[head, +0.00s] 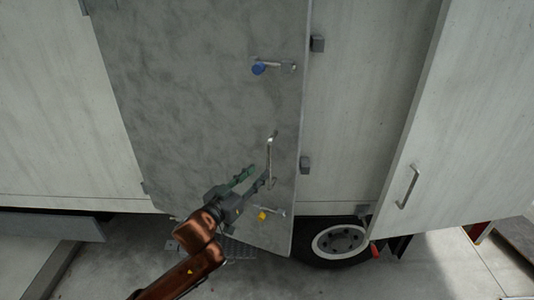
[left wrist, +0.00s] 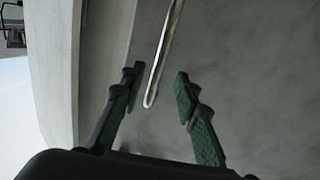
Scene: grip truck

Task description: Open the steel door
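The steel door (head: 190,110) is a mottled grey panel on the truck's side. Its right edge stands out from the truck body. A vertical metal bar handle (head: 270,160) sits near that edge. A latch with a blue knob (head: 259,68) is above the handle, and a latch with a yellow knob (head: 263,215) is below it. My left gripper (head: 256,179) is open at the handle's lower end. In the left wrist view the handle (left wrist: 163,60) reaches down between the spread green fingertips (left wrist: 157,83), apart from both. My right gripper is not in view.
A pale door with its own handle (head: 408,186) stands at the right. A truck wheel (head: 340,243) is below and right of the steel door. A grey step (head: 225,247) lies under the door. Concrete floor (head: 130,265) is open at the lower left.

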